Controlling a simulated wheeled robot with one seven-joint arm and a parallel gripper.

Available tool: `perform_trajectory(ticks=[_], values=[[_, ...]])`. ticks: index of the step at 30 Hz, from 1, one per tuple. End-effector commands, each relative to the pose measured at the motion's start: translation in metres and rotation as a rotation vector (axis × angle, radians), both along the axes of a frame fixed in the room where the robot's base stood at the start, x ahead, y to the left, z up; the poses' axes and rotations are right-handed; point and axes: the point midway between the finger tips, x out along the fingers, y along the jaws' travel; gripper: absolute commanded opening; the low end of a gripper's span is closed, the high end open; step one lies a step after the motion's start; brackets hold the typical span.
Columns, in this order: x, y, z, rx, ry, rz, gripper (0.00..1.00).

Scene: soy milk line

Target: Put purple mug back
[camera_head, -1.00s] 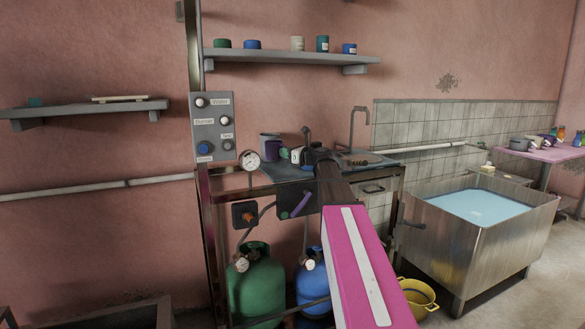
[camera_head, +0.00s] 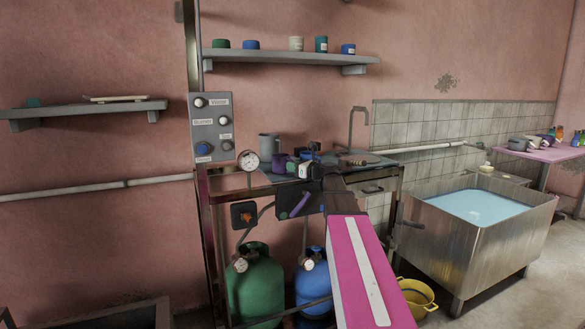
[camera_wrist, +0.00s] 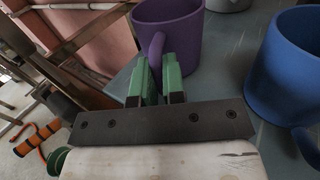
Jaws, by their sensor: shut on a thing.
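The purple mug (camera_head: 280,162) is over the near edge of the counter (camera_head: 258,172), in front of a grey pitcher. In the wrist view the purple mug (camera_wrist: 172,33) is upright and its handle is between the green fingers. My gripper (camera_wrist: 156,75) is shut on that handle. In the head view my gripper (camera_head: 293,167) is small and partly hidden by the arm. Whether the mug's base touches the counter cannot be told.
A blue mug (camera_wrist: 290,70) stands close to the right of my gripper in the wrist view. The grey pitcher (camera_head: 268,146) is behind. A tap (camera_head: 352,128) and sink lie to the right.

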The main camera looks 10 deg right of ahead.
Motion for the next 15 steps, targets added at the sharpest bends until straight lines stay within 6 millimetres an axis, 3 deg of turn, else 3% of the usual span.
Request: perform_trajectory(ticks=[2, 3, 5, 15], values=[[-0.0001, 0.0001, -0.002, 0.001, 0.001, 0.0, 0.0], [0.0, 0.0, -0.0022, 0.0, 0.0, 0.0, 0.17], [0.0001, 0.0001, -0.002, 0.0, 0.0, 0.0, 0.36], [0.0001, 0.0001, 0.0, 0.0, 0.0, 0.0, 0.36]])
